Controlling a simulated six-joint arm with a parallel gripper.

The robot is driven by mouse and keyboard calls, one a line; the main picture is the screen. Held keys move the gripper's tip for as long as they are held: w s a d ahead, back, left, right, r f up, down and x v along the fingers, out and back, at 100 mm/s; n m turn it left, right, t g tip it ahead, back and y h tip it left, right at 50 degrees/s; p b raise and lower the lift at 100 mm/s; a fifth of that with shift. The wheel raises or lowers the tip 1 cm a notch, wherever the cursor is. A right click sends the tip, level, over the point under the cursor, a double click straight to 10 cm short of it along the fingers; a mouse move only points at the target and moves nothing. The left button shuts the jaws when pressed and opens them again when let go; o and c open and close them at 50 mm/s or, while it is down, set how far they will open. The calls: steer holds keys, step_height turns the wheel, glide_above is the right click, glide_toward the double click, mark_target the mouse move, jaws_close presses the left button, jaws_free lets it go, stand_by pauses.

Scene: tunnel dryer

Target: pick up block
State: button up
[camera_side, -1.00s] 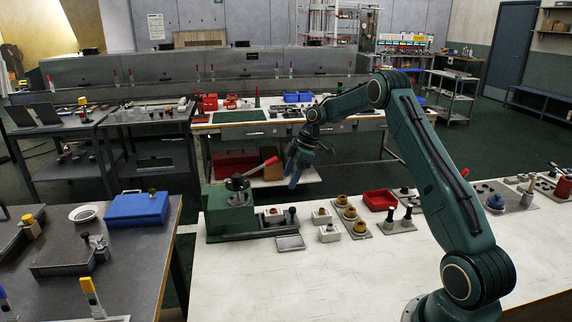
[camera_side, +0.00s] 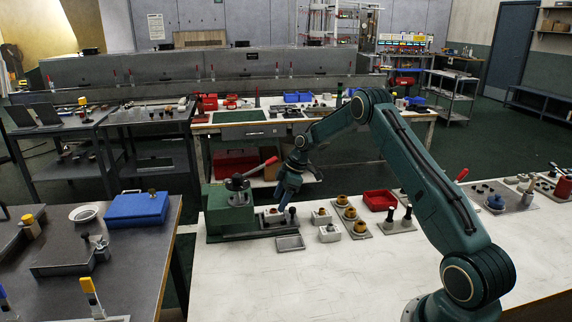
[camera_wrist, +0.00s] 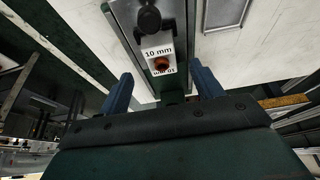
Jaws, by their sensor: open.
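A white block (camera_wrist: 157,50) marked "10 mm", with an orange-brown knob on its face, shows at the upper middle of the wrist view. It appears seated on the green fixture, next to a black knob (camera_wrist: 149,18). My gripper (camera_wrist: 163,88) is open, its two blue fingers apart on either side, with the block seen between and beyond them. In the side view my gripper (camera_side: 284,202) points down at the right end of the green fixture (camera_side: 228,215), partly covering the spot. I cannot tell how high the fingertips are above the block.
An empty grey tray (camera_side: 290,243) lies in front of the fixture. White blocks with knobs (camera_side: 330,233), a red bin (camera_side: 379,200) and black-handled tools stand to the right. The white table's front is clear.

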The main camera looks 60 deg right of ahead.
mark_target(275, 209)
steer(key=shift+x, duration=2.6)
steer(key=shift+a, duration=0.1)
steer(key=c, duration=1.3)
steer(key=shift+r, duration=0.15)
steer(key=shift+r, duration=1.4)
steer(key=shift+s+a+r, duration=0.1)
steer(key=shift+r, duration=0.2)
steer(key=s+a, duration=1.2)
steer(key=shift+s+a, duration=0.25)
